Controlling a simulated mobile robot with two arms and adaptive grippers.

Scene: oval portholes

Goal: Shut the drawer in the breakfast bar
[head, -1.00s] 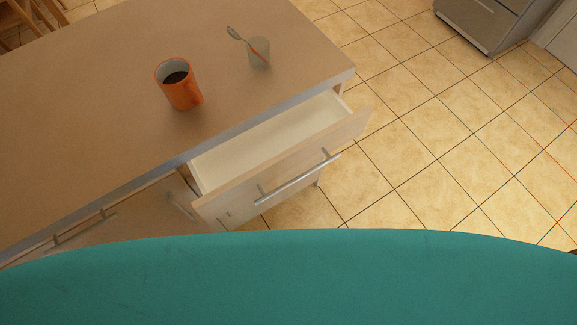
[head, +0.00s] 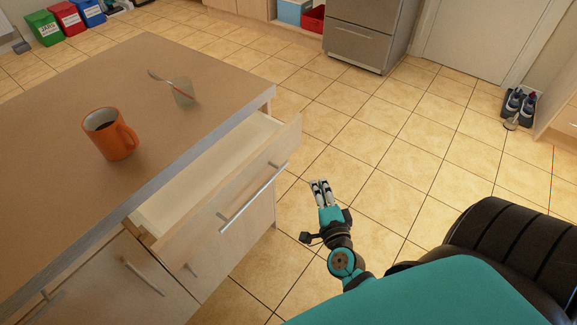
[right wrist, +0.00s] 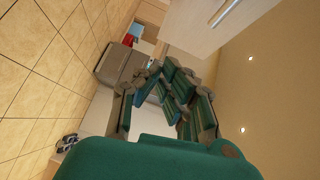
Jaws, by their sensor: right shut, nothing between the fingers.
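The breakfast bar (head: 60,150) stands at the left in the head view. Its drawer (head: 225,205) is pulled out, and its pale, empty-looking inside shows. A metal bar handle (head: 250,200) runs along the drawer front. My right gripper (head: 319,183) is shut and empty, to the right of the drawer front and apart from it. In the right wrist view the gripper fingers (right wrist: 172,88) show, with part of a pale cabinet front and a handle (right wrist: 225,14) at the top. My left gripper is not in view.
An orange mug (head: 110,134) with dark liquid and a glass (head: 184,92) with a spoon stand on the bar top. A grey fridge (head: 360,40) stands at the back. Shoes (head: 518,104) lie at the right. The tiled floor right of the drawer is clear.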

